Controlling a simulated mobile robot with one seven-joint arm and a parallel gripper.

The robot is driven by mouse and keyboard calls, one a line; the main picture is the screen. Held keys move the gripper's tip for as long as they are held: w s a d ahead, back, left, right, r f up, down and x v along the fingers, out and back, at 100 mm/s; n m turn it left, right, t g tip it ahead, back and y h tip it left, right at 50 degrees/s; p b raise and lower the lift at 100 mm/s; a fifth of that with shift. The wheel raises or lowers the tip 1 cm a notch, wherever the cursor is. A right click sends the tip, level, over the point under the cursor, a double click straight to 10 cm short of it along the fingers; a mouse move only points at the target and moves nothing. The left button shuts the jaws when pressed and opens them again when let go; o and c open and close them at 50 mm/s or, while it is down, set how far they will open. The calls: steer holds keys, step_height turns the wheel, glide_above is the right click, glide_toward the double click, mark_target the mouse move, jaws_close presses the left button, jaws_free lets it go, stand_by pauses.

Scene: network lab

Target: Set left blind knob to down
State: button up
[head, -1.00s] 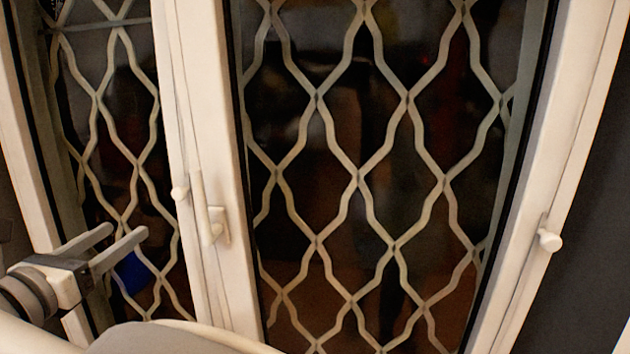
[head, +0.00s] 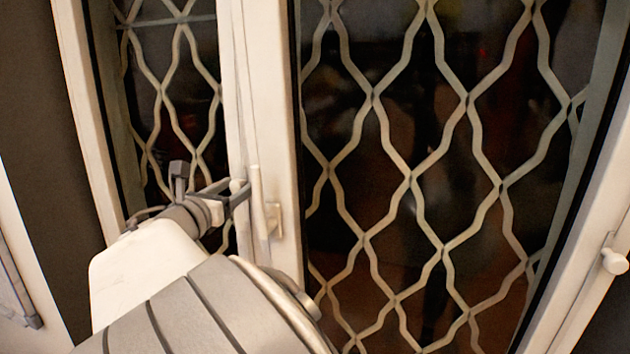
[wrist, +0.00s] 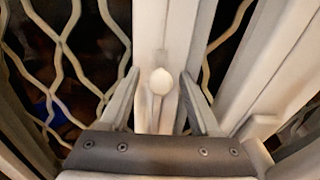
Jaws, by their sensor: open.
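The left blind knob (head: 237,186) is a small, rounded white knob on the narrow strip along the middle window post. It is clearer in the wrist view (wrist: 160,81), where it shows between my two fingers. My gripper (head: 236,193) is at the knob and reaches it from the left. In the wrist view my gripper (wrist: 159,88) is open, with one finger on each side of the knob and gaps between. I cannot tell how far the fingertips reach past it. In the head view the fingers partly cover the area around the knob.
A white window handle (head: 257,200) stands upright just right of the knob, close to my gripper. Another white knob (head: 614,262) is on the far-right frame. A wavy metal grille (head: 412,178) covers the dark panes.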

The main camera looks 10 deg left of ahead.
steer(key=shift+w, duration=0.3)
jaws_close()
stand_by(1.3)
